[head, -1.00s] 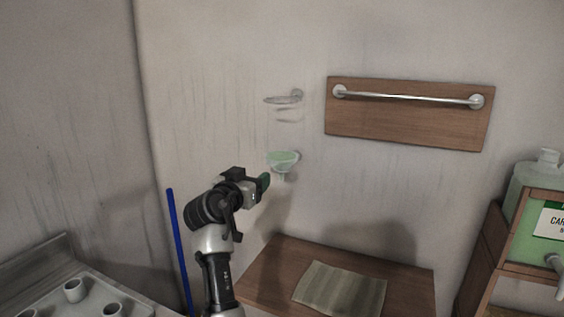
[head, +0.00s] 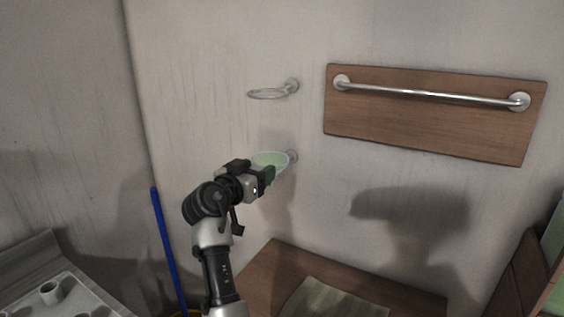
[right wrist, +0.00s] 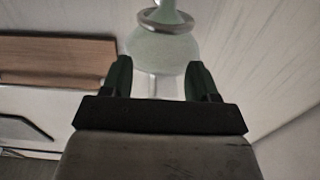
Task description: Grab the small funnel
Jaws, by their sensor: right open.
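The small funnel (head: 272,159) is pale green and sits at the lower ring holder on the wall. My right gripper (head: 268,176) is just in front of and below it in the head view, hiding part of it. In the right wrist view the funnel (right wrist: 163,52) is beyond the fingertips, with a metal ring (right wrist: 166,21) around it. My right gripper (right wrist: 160,80) is open, with one finger on each side. A pale upright part shows between the fingers; I cannot tell whether they touch anything. My left gripper is out of view.
An empty wall ring (head: 272,93) is above the funnel. A wooden board with a metal bar (head: 430,95) is to the right. A wooden table (head: 262,275) with a striped cloth (head: 330,300) is below. A blue pole (head: 168,245) stands left of my arm.

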